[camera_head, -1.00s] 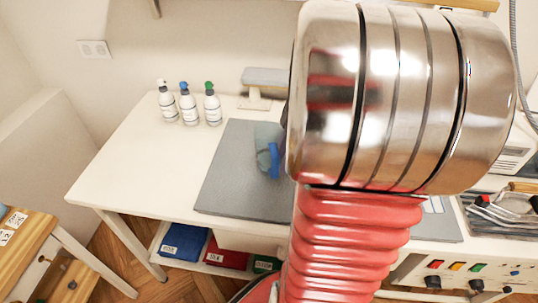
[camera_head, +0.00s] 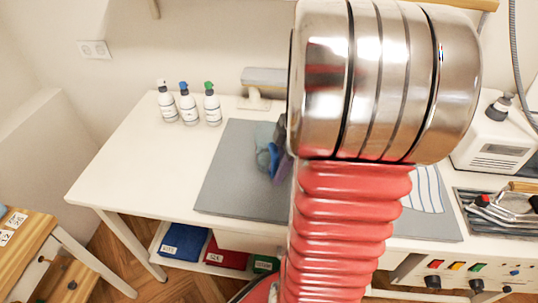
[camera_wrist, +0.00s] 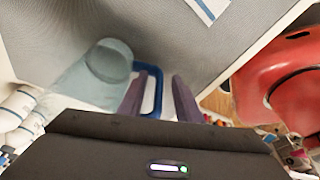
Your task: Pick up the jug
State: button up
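The jug (camera_head: 263,136) is a see-through pale blue vessel with a solid blue handle. It stands on the grey mat (camera_head: 228,185) on the white table, partly hidden behind my arm in the head view. In the wrist view, the jug (camera_wrist: 88,82) is at left with its handle pointing right. My gripper (camera_wrist: 160,78) is open, its two dark purple fingers apart. The left finger overlaps the handle loop and the handle's outer bar shows between the fingers. I cannot tell whether either finger touches it. In the head view a finger shows beside the handle.
Three pump bottles (camera_head: 188,107) stand behind the jug at left. A grey-topped stand (camera_head: 265,80) is at the back. A tray of tools (camera_head: 497,212) and a white machine (camera_head: 498,140) are at right. The table's left part is clear.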

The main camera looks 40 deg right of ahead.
jog(key=shift+c, duration=0.4)
grip_shut()
dwell(0.4)
